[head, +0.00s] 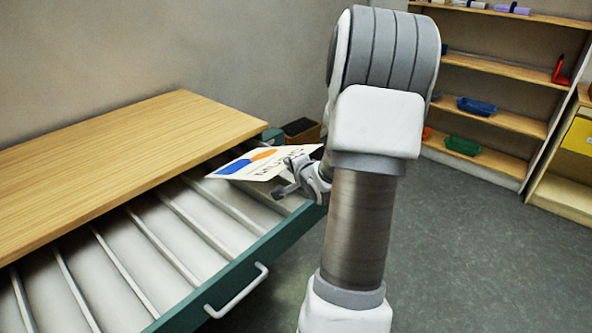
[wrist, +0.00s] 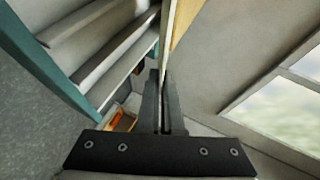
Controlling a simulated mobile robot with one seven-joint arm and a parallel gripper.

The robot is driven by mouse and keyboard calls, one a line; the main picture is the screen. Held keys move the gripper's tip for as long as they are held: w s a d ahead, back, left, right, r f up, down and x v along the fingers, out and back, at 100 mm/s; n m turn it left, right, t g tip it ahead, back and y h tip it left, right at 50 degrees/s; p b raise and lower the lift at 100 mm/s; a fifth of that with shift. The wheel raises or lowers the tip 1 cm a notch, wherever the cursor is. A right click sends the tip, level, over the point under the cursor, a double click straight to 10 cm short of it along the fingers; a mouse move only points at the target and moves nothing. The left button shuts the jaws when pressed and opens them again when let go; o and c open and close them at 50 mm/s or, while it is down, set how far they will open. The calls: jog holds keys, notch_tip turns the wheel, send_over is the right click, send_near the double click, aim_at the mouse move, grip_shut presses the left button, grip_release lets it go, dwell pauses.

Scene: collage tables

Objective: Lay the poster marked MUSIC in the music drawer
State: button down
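The poster (head: 240,168) is a pale sheet with blue and orange shapes and dark lettering too small to read. It is held tilted over the far right end of an open drawer with a teal front (head: 240,268). My gripper (head: 284,182) is shut on the poster's near right edge. In the wrist view my gripper (wrist: 161,90) has its fingers together, with the thin sheet (wrist: 167,40) nearly edge-on beyond them. Pale dividers split the drawer into several long slots, and those in sight look empty. No drawer label is readable.
A wooden tabletop (head: 110,150) covers the drawer's back part. A white handle (head: 238,292) sticks out from the drawer front. A brown box (head: 302,131) stands behind the drawer's right end. Shelves (head: 500,70) stand at the back right, with open floor between.

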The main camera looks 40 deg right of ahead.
jog(key=shift+w+a+f+b, duration=0.1)
jog(key=shift+w+f+b, duration=0.45)
jog(key=shift+f, duration=0.25)
jog(key=shift+w+d+f+b, duration=0.1)
jog(key=shift+w+f+b, duration=0.4)
jog(key=shift+f, duration=0.35)
jog(key=shift+w+a+f+b, duration=0.1)
jog(key=shift+w+f+b, duration=0.3)
jog(key=shift+f+b, duration=0.3)
jog(key=shift+f, duration=0.1)
jog(key=c, duration=0.6)
grip_release()
